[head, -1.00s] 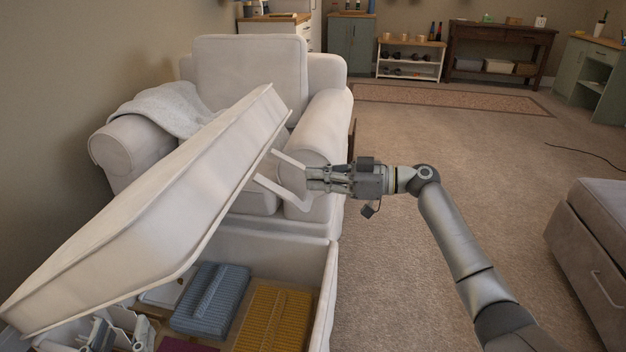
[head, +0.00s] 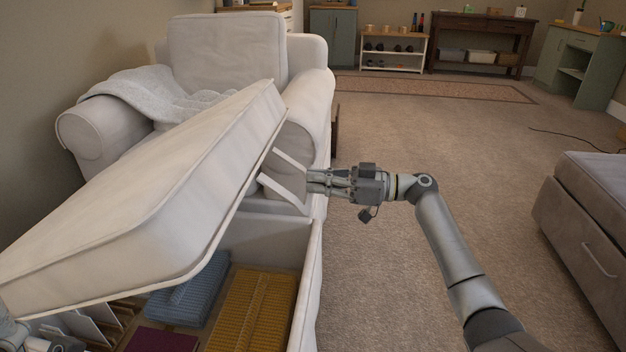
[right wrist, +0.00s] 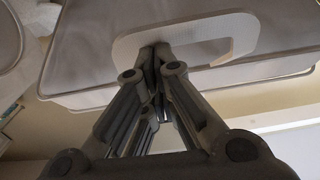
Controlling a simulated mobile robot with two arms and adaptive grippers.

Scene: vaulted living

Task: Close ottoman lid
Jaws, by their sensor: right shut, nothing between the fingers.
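The ottoman lid (head: 150,190) is a cream padded slab, tilted up over the open ottoman box (head: 307,290). A white loop handle (head: 284,190) sticks out from the lid's right edge. My right gripper (head: 312,183) is at this handle with its fingers shut and nothing between them. In the right wrist view, the shut fingertips (right wrist: 155,58) overlap the handle loop (right wrist: 240,40); whether they touch it is unclear. Grey parts at the lower left corner, partly under the lid, seem to be my left arm; its fingers cannot be made out.
The box holds a yellow ribbed item (head: 252,310), a blue one (head: 188,290) and a dark red one (head: 162,340). A cream armchair (head: 225,50) stands close behind. A grey drawer unit (head: 580,225) is at the right. Carpet between is clear.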

